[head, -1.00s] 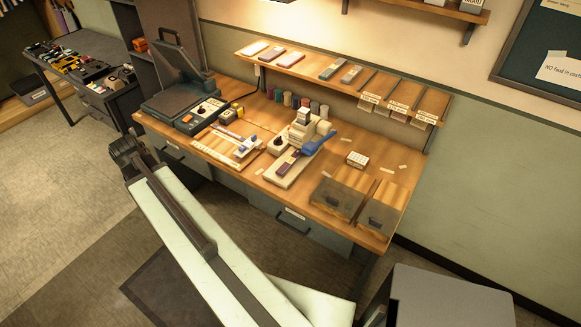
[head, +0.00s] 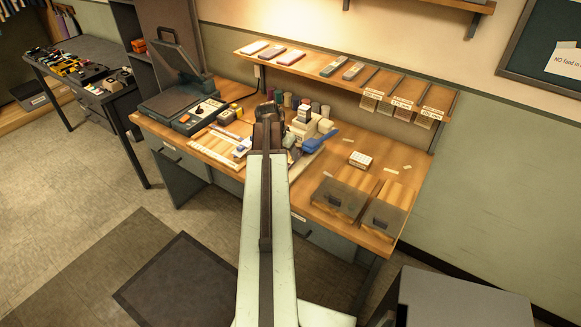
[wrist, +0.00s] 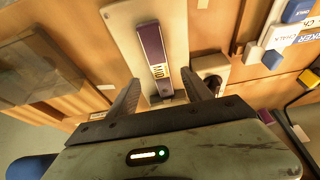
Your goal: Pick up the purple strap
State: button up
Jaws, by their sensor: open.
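The purple strap (wrist: 151,45) shows in the wrist view as a narrow dark purple bar with a pale lettered label (wrist: 160,71) near its lower end. It lies on a cream-coloured board (wrist: 119,28) on the wooden bench. My gripper (wrist: 162,88) is open, with one finger on each side of the strap's labelled end in the picture and nothing held. I cannot tell the height between fingers and strap. In the head view my gripper (head: 268,112) is over the bench, and my arm hides the strap.
A blue-handled tool (head: 319,140) lies beside my gripper. A press-like machine (head: 185,97) stands at the bench's left. A shelf (head: 300,66) runs above the back.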

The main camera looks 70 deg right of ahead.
aim_at(290, 160)
jog(key=b+x, duration=0.4)
jog(key=x, duration=0.1)
jog(key=shift+d+f+b, duration=0.1)
jog(key=shift+f+b, duration=0.05)
jog(key=shift+b, duration=0.25)
grip_shut()
